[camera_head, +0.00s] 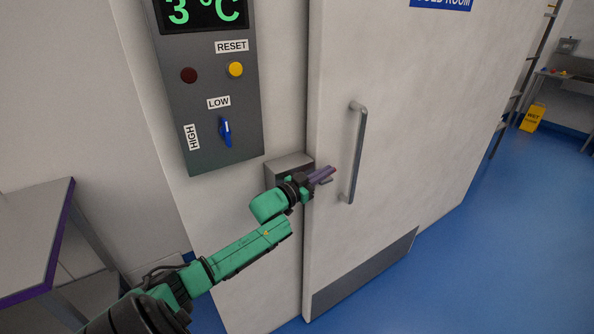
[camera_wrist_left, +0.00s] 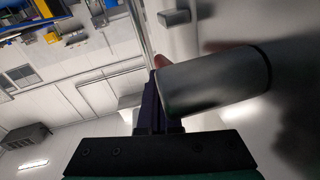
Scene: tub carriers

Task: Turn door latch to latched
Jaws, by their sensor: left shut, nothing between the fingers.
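The pale cold room door (camera_head: 390,60) appears closed against its frame and has a long vertical grey handle (camera_head: 357,150). A grey metal latch box (camera_head: 288,162) sits on the frame at the door's left edge, partly hidden by my left gripper (camera_head: 321,176). The gripper's purple fingers are shut and empty, in front of the latch box and left of the handle. The latch's turning part and its position cannot be made out. In the left wrist view, a grey cylinder (camera_wrist_left: 215,82) lies close beside the purple fingers (camera_wrist_left: 154,92); I cannot tell whether they touch. My right gripper is not in view.
A grey control panel (camera_head: 210,90) with a display, buttons and a blue switch (camera_head: 226,131) is above the latch box. A table (camera_head: 30,240) stands at left. A yellow wet floor sign (camera_head: 533,117) and shelving stand far right. Blue floor (camera_head: 480,230) is clear right of the door.

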